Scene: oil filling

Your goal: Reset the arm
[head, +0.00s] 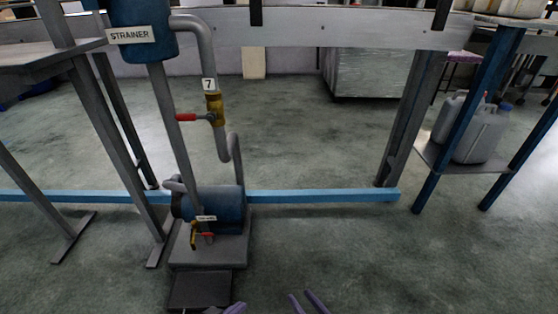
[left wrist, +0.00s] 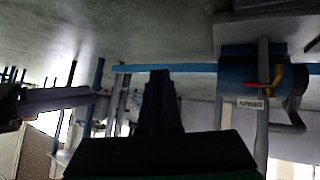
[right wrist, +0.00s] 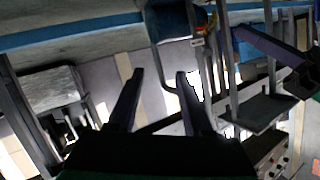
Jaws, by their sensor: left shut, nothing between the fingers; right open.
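My left gripper (head: 235,309) shows only as a small purple tip at the bottom edge of the head view. In the left wrist view its fingers (left wrist: 160,100) are together with nothing between them. My right gripper (head: 309,302) shows two parted fingertips at the bottom of the head view, right of the left one. In the right wrist view its fingers (right wrist: 160,78) are apart and empty. Both grippers are clear of the pipework. The valve with a red handle (head: 197,117) on the pipe marked 7 stands further off; its handle points left.
A blue strainer (head: 142,45) stands above a blue drain vessel (head: 222,206) on a grey base. A blue floor rail (head: 320,196) runs across. Grey jugs (head: 478,135) sit on a shelf at right. The floor between is free.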

